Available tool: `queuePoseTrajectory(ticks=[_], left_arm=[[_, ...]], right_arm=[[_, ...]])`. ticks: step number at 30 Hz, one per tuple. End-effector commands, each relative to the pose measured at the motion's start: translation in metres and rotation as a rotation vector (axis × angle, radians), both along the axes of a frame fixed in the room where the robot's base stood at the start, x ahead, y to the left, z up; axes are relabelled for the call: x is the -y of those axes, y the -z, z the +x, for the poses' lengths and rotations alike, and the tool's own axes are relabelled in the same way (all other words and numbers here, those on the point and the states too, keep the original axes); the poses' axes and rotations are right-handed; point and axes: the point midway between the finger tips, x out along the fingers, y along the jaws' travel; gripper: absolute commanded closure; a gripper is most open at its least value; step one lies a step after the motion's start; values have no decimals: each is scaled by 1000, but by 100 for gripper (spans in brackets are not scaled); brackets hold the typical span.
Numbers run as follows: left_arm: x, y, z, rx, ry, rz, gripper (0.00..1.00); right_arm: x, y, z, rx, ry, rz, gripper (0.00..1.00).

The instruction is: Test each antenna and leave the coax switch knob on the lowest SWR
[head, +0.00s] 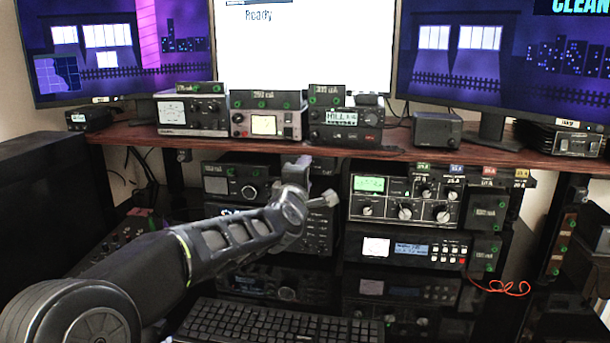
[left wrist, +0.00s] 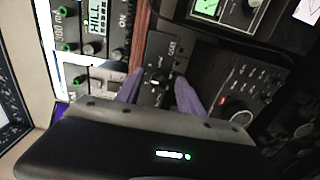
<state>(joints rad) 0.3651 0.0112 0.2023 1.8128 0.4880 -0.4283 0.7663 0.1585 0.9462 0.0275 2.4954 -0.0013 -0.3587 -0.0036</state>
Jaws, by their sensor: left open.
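The coax switch (left wrist: 171,60) is a small dark box with white lettering in the left wrist view, just under the wooden shelf edge. Its knob (left wrist: 157,79) is dark with a light mark and sits between the two purple fingers. My left gripper (left wrist: 161,92) is open around the knob's sides; I cannot tell whether the fingers touch it. In the head view the left gripper (head: 322,198) hides most of the switch. A tuner (head: 390,199) with a green lit meter and several knobs stands to its right. The SWR reading is too small to read. My right gripper is not in view.
Several radios and meters stand on the wooden shelf (head: 390,151) above. A rack unit (head: 415,250) with a blue display sits below the tuner. A keyboard (head: 270,325) lies in front, and an orange cable (head: 505,288) curls at the right. Monitors stand behind.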

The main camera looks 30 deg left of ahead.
Motion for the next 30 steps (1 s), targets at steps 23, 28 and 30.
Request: queuePoseTrajectory(ticks=[23, 28, 30], left_arm=[[28, 0, -71, 0, 0, 0, 55], [28, 0, -71, 0, 0, 0, 61], [28, 0, -71, 0, 0, 0, 67]], right_arm=[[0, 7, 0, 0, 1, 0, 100], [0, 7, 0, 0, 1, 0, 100], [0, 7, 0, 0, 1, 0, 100]])
